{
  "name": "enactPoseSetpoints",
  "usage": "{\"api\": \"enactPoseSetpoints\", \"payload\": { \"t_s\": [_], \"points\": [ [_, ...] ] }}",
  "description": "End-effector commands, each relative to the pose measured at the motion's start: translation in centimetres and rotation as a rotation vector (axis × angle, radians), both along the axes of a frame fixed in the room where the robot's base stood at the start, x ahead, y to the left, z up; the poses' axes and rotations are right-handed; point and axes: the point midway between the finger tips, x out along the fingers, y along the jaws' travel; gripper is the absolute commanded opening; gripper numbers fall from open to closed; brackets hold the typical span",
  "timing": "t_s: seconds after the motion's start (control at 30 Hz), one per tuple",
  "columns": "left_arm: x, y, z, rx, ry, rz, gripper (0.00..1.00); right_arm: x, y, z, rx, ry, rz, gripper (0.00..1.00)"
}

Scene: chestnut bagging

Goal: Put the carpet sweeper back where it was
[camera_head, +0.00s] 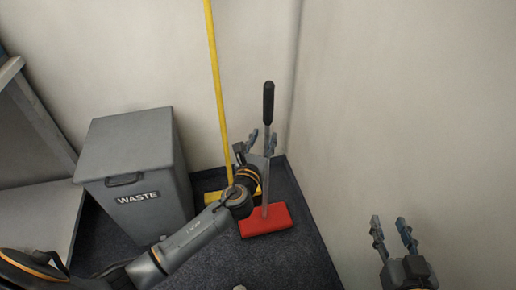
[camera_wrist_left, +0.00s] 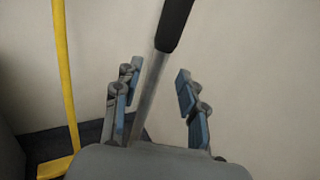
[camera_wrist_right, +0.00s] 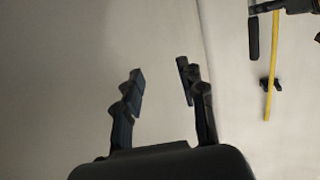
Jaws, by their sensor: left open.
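The carpet sweeper has a red head (camera_head: 266,221) standing on the dark floor in the corner, with a thin grey shaft and a black handle grip (camera_head: 268,102) pointing up. The grip also shows in the left wrist view (camera_wrist_left: 174,24). My left gripper (camera_head: 261,136) is open, with the sweeper's shaft between or just beyond its fingers; the fingers stand apart from the shaft in the left wrist view. My right gripper (camera_head: 391,222) is open and empty in front of the right wall. Part of the shaft is hidden behind my left gripper.
A grey waste bin (camera_head: 135,146) stands left of the sweeper. A yellow broom (camera_head: 215,75) leans on the back wall behind my left arm. A grey shelf unit (camera_head: 42,215) is at the far left. Walls close in behind and right of the sweeper.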

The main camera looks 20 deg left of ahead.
Motion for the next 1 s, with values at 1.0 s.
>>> {"api": "enactPoseSetpoints", "payload": {
  "t_s": [1.0],
  "points": [
    [-18.8,-2.3,-1.2,-2.421,0.204,0.464,0.41,-2.0,-1.1,-3.9,-0.055,0.229,-0.015,0.4]
  ]
}}
